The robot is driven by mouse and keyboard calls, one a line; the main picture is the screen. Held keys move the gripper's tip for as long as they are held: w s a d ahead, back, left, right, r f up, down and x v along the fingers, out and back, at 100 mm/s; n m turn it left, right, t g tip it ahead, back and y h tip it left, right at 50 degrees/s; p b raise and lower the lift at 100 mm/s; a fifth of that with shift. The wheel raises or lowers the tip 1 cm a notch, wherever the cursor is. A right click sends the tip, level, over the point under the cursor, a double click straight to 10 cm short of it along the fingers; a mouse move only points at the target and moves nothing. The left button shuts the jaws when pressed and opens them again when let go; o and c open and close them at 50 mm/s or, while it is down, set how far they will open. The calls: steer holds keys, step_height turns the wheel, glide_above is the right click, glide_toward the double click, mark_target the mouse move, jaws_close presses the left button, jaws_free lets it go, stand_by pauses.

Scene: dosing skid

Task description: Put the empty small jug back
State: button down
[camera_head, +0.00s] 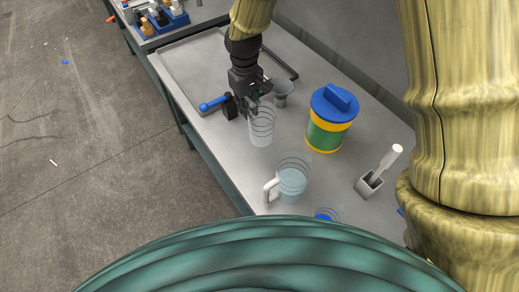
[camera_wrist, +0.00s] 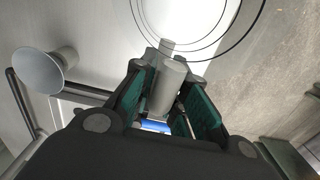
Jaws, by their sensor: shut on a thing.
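The small jug (camera_head: 261,130) is a pale, see-through cup with dark rings around it, at the middle of the metal bench. It looks upright; I cannot tell whether it touches the bench. My gripper (camera_head: 252,108) is at its far side, shut on its grey handle. In the wrist view, the handle (camera_wrist: 167,88) is between the green-padded fingers of my gripper (camera_wrist: 172,95), and the jug's rings curve above it. A larger ringed jug (camera_head: 292,182) with a white handle stands nearer, apart from the small jug.
A grey funnel-shaped cup (camera_head: 283,91) stands just behind the small jug. A blue-handled valve (camera_head: 214,103) is to its left. The bench's left edge is clear beside the jugs.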

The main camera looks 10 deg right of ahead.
steer(key=shift+s+f, duration=0.15)
steer(key=shift+f, duration=0.5)
steer(key=shift+f+p, duration=1.55)
steer(key=shift+f, duration=3.1)
steer(key=shift+f, duration=0.15)
steer(key=c, duration=1.4)
jaws_free()
steer(key=shift+a+r+b, duration=0.1)
steer(key=shift+r+b, duration=1.8)
steer(key=shift+r, duration=4.3)
